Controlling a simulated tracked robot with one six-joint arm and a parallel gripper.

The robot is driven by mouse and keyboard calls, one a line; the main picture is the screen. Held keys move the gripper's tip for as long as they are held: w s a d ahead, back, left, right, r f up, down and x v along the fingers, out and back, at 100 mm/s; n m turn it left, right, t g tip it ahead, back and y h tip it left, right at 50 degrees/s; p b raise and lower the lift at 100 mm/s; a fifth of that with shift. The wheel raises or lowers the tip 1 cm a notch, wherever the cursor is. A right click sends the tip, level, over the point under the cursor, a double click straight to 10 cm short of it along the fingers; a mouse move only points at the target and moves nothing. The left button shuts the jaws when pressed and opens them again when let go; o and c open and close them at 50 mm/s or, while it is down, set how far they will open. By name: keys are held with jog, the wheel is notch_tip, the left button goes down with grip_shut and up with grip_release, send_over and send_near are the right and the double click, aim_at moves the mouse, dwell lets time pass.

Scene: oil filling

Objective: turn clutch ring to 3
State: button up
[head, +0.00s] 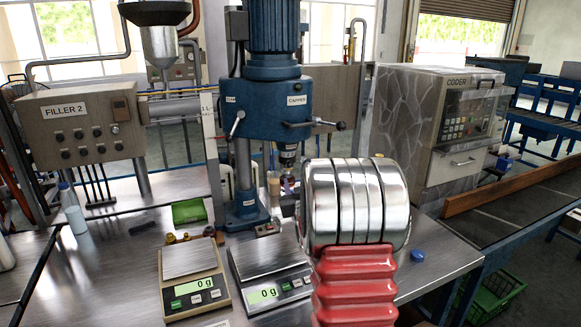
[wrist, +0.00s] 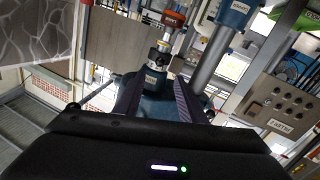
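The blue capper (head: 278,98) stands behind the scales, with its dark and silver spindle (head: 287,153) hanging below the head. The clutch ring seems to be the silver collar on this spindle in the wrist view (wrist: 159,55), where the picture is turned over. Its markings are too small to read. My gripper (wrist: 154,90) has its two dark fingers apart, with the capper and collar showing in the gap. The collar appears beyond the fingertips, and I see no contact. In the head view my silver and red arm hides the gripper.
Two scales (head: 190,272) (head: 268,271) reading 0 g stand in front of the capper. A green tray (head: 188,211) and a blue cap (head: 417,255) lie on the steel table. The filler panel (head: 78,128) is at left, the coder (head: 440,130) at right.

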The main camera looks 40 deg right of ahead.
aim_at(290, 166)
jog(key=shift+x, duration=6.8)
grip_shut()
